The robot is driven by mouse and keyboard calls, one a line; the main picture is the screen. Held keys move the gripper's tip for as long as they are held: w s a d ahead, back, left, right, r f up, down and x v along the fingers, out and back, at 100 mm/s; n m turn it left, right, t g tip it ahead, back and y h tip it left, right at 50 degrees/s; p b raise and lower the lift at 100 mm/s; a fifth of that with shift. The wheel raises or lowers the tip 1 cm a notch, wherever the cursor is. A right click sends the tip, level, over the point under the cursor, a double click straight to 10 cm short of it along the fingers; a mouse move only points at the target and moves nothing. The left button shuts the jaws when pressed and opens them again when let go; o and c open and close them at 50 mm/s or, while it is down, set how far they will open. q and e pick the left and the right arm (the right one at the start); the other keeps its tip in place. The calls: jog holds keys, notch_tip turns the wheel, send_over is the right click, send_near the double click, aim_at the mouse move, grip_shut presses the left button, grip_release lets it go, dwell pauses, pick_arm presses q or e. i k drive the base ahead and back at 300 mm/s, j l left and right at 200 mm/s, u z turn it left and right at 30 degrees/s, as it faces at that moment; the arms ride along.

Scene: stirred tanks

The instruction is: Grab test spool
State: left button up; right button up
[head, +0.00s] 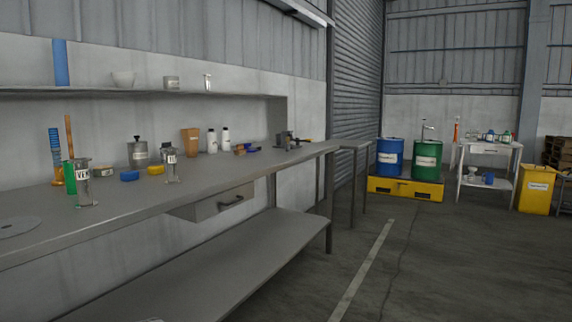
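Two upright grey metal pieces with flange-like ends stand on the long grey workbench (240,160). The nearer labelled piece (84,188) is at the left, its label too small to read surely. The other labelled piece (171,167) stands farther right near the front edge. Either looks like a spool; I cannot tell which is the test spool. Neither of my grippers is in view, and nothing is seen touching these pieces.
A green item (69,176), a blue block (129,175), a yellow block (156,170) and a lidded metal pot (138,153) stand close by. A shelf (150,93) overhangs the bench. Open floor (430,260) lies right; drums on a yellow pallet (405,189) stand beyond.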

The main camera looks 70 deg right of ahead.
aim_at(170, 156)
jog(key=i+z, duration=0.15)
jog(key=z, duration=0.3)
jog(key=i+z, duration=0.15)
jog(key=z, duration=0.3)
jog(key=i+z, duration=0.15)
jog(key=z, duration=0.25)
jog(key=i+j+z, duration=0.1)
jog(key=z, duration=0.35)
jog(key=i+l, duration=0.1)
